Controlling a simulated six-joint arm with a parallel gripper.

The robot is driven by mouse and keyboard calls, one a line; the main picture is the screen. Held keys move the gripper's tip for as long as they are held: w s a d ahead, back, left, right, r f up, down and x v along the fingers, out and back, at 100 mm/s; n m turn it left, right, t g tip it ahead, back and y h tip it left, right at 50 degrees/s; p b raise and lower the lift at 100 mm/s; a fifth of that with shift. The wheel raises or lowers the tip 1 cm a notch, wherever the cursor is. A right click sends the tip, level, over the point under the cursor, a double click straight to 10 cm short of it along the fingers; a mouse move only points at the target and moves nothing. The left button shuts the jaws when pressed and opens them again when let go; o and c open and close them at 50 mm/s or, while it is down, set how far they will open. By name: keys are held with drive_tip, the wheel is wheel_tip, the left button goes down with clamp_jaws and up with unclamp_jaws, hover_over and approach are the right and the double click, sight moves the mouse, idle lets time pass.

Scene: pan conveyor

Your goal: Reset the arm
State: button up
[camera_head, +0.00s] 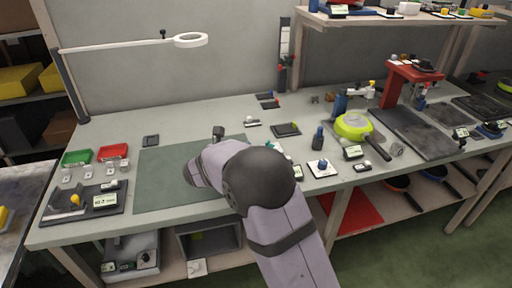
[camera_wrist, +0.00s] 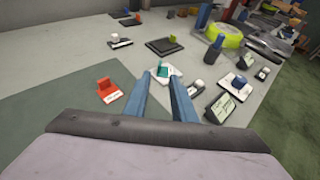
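My arm reaches over the workbench (camera_head: 110,130) and the green mat (camera_head: 165,178) in the head view, and its large wrist joint hides my gripper there. In the wrist view my gripper (camera_wrist: 162,78) shows two blue fingers with a gap between them and nothing held. A teal piece on a white card (camera_wrist: 163,72) lies just past the fingertips. A red piece on a white-edged plate (camera_wrist: 109,91) lies to the left of the fingers, apart from them.
A yellow-green pan (camera_head: 352,126) sits on the bench at right, near a red stand (camera_head: 392,88). Several small switches and label cards lie right of my arm. Green (camera_head: 76,158) and red (camera_head: 112,152) trays stand at left.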

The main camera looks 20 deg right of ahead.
drive_tip(key=shift+s+a+r, duration=0.2)
drive_tip(key=shift+s+a, duration=0.15)
drive_tip(key=shift+s, duration=0.05)
drive_tip(key=s+d+m+g+p, duration=0.1)
drive_tip(key=s+m, duration=0.1)
drive_tip(key=s+d+m+g+p, duration=0.1)
drive_tip(key=s+d, duration=0.1)
drive_tip(key=s, duration=0.1)
drive_tip(key=s+d+m+g+p, duration=0.1)
drive_tip(key=s+m, duration=0.1)
drive_tip(key=s, duration=0.1)
drive_tip(key=shift+d+r+m+g+y+p, duration=0.2)
drive_tip(key=shift+d+m+g+y+p, duration=0.1)
drive_tip(key=shift+y+p, duration=0.1)
drive_tip(key=s+d+m+g+y+p, duration=0.1)
drive_tip(key=s+m+g+y+p, duration=0.3)
drive_tip(key=s+m, duration=0.65)
drive_tip(key=s+a+r+m+g+y+p, duration=0.1)
drive_tip(key=s+a+m+y+p, duration=0.1)
drive_tip(key=s+m, duration=0.3)
drive_tip(key=s+a+r+m+g+y+p, duration=0.1)
drive_tip(key=s+a+m+p, duration=0.3)
drive_tip(key=s, duration=0.8)
drive_tip(key=shift+a+r+m+y, duration=0.15)
drive_tip(key=shift+a+m+y, duration=0.4)
drive_tip(key=shift+m+y, duration=0.45)
